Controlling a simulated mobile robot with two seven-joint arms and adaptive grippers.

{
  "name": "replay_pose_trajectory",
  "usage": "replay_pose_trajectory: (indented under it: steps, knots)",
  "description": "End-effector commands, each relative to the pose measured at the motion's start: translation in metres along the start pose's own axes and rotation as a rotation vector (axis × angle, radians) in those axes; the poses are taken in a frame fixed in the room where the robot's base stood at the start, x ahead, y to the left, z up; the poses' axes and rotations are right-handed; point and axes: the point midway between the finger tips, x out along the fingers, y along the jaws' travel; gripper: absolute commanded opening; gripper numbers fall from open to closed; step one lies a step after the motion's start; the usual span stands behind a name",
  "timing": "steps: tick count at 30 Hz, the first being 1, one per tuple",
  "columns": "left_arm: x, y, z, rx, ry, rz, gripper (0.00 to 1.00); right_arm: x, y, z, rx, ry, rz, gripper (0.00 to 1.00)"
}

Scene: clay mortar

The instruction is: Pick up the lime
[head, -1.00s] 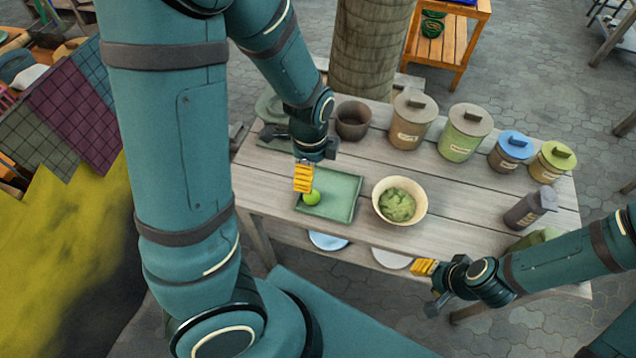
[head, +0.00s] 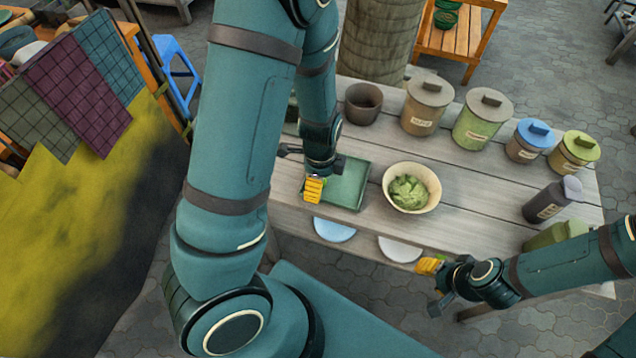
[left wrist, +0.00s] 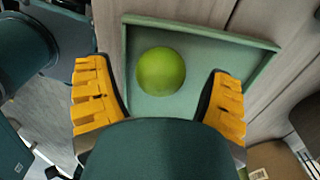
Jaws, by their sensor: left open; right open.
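The lime (left wrist: 161,71) is a round green fruit on the green square tray (left wrist: 240,50) in the left wrist view. My left gripper (left wrist: 158,100) is open, with its yellow fingers apart on either side below the lime in that picture. The fingers do not visibly touch it. In the head view my left gripper (head: 314,188) is over the left part of the tray (head: 350,188), and the lime is mostly or wholly hidden there. My right gripper (head: 430,265) is open and empty near the table's front edge, away from the lime.
A cream bowl of green contents (head: 411,188) stands right of the tray. A dark brown pot (head: 363,104) and several lidded jars, including a tan one (head: 427,106), line the back. Bare planks (head: 470,180) lie between.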

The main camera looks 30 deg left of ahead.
Motion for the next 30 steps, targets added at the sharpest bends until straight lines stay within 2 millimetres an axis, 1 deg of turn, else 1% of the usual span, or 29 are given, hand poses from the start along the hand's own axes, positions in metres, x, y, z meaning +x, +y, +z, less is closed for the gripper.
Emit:
replay_pose_trajectory:
  steps: [2,9,10,11,12,14,15,16,26,29,30]
  knots:
    - [0.005,0.0,0.0,0.001,0.0,0.001,0.81,0.002,0.001,0.0,0.0,0.001,0.0,0.47]
    - [0.005,0.0,0.0,0.0,0.0,-0.001,0.81,0.002,0.001,-0.001,0.0,0.002,0.0,0.47]
    - [0.005,0.0,0.0,0.0,0.0,-0.001,0.74,0.002,0.001,-0.001,0.0,0.002,0.0,0.47]
    - [0.005,0.0,0.0,0.0,0.0,-0.001,0.64,0.002,0.001,-0.001,0.0,0.002,0.0,0.47]
    - [0.005,0.0,0.0,0.0,0.0,-0.001,0.5,0.002,0.001,-0.001,0.0,0.002,0.0,0.47]
    - [0.005,0.0,0.0,0.0,0.0,-0.001,0.29,0.002,0.001,-0.001,0.0,0.002,0.0,0.47]
    - [0.005,0.0,0.0,0.0,0.0,-0.001,0.15,0.002,0.001,-0.001,0.0,0.002,0.0,0.47]
    - [0.005,0.0,0.0,0.0,0.0,0.0,0.09,0.002,0.001,-0.001,0.0,0.002,0.0,0.47]
    - [0.003,0.0,0.0,0.0,0.0,0.0,0.08,0.001,0.0,0.0,0.0,0.001,0.0,0.47]
    - [-0.006,-0.001,0.0,0.0,0.001,-0.003,0.08,-0.004,-0.001,0.0,0.0,0.0,0.0,0.47]
    - [-0.013,-0.001,0.0,-0.001,0.002,-0.004,0.08,-0.006,-0.002,0.0,0.0,-0.001,0.0,0.47]
